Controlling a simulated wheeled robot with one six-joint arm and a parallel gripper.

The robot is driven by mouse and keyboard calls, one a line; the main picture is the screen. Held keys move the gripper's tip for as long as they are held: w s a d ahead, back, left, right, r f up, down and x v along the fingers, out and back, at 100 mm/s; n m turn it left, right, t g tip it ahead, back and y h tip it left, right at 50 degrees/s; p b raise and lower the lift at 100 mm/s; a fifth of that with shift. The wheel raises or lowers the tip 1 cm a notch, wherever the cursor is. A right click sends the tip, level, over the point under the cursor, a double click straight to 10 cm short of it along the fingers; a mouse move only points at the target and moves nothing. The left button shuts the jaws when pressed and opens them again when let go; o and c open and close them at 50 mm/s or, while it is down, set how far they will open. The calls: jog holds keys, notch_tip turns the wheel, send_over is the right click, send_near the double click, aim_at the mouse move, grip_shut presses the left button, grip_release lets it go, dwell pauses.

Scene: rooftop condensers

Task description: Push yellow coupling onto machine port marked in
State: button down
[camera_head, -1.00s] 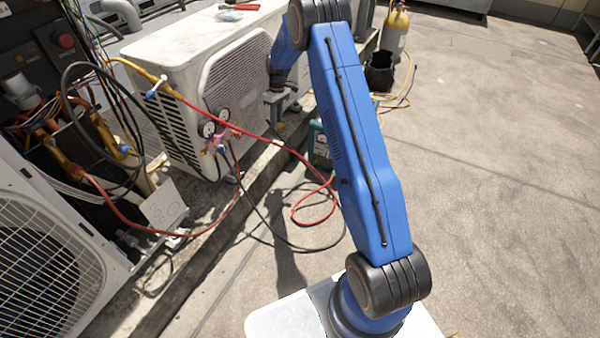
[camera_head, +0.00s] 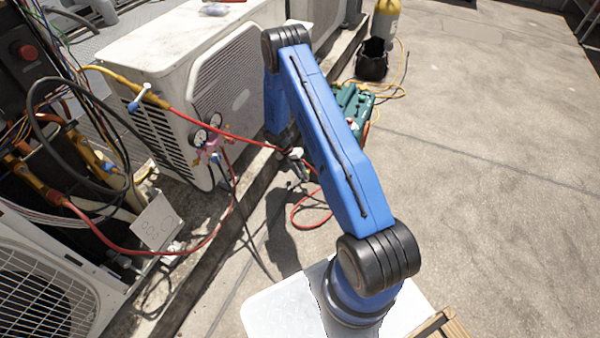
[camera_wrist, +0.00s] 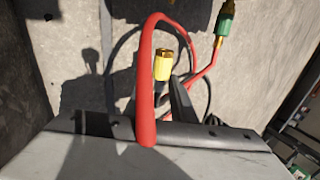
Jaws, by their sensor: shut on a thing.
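In the wrist view my gripper (camera_wrist: 170,94) is shut on the yellow coupling (camera_wrist: 163,66), a brass-coloured piece that sticks out past the dark finger. A thick red hose (camera_wrist: 146,85) arches up close beside it and covers part of the gripper.
A gauge manifold (camera_head: 207,138) with red and black hoses hangs by the white condenser (camera_head: 185,50). A green-and-brass fitting (camera_wrist: 226,22) shows at the wrist view's upper right. Concrete at right is clear.

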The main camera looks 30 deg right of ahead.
jog(key=shift+w+d+f, duration=0.1)
jog(key=shift+w+d, duration=0.6)
jog(key=shift+d, duration=0.25)
jog(key=shift+w+d+f, duration=0.1)
jog(key=shift+w+d, duration=0.6)
jog(key=shift+d, duration=0.25)
jog(key=shift+w+d, duration=0.8)
jog(key=shift+d, duration=0.3)
dwell(1.8)
jog(key=c, duration=1.4)
grip_release()
jog(key=shift+c, duration=0.2)
jog(key=s+a, duration=0.4)
jog(key=a, duration=0.2)
jog(key=shift+s, duration=0.35)
jog(key=shift+r, duration=0.1)
